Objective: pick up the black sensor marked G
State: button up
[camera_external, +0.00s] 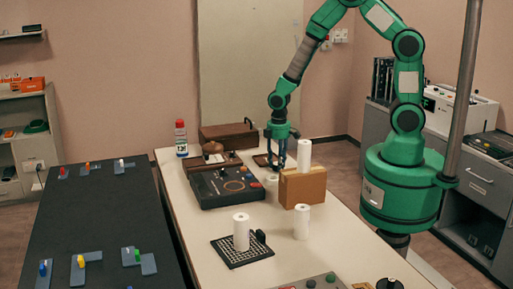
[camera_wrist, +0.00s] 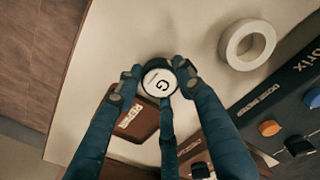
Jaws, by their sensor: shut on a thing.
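The sensor marked G (camera_wrist: 159,82) is a small round black piece with a white face and a dark letter G. In the wrist view it sits between the fingertips of my gripper (camera_wrist: 156,78), which is shut on it. A brown plate with a pale label (camera_wrist: 135,122) shows below and beside the sensor. In the external view my gripper (camera_external: 277,163) points down at the far part of the white table, over or at a dark flat plate (camera_external: 261,160). The sensor is too small to make out there. I cannot tell whether it is clear of the plate.
A white ring (camera_wrist: 247,45) lies close by. A brown case (camera_external: 228,136) is behind.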

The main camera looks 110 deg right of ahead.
jog(key=shift+r, duration=0.5)
notch_tip(320, 180, up, 2)
jog(key=shift+r+p, duration=0.2)
jog(key=shift+p, duration=0.35)
jog(key=s+a+r+p, duration=0.1)
jog(key=s+a+p, duration=0.1)
jog(key=s+a, duration=0.7)
jog(key=s, duration=0.4)
jog(key=shift+a, duration=0.15)
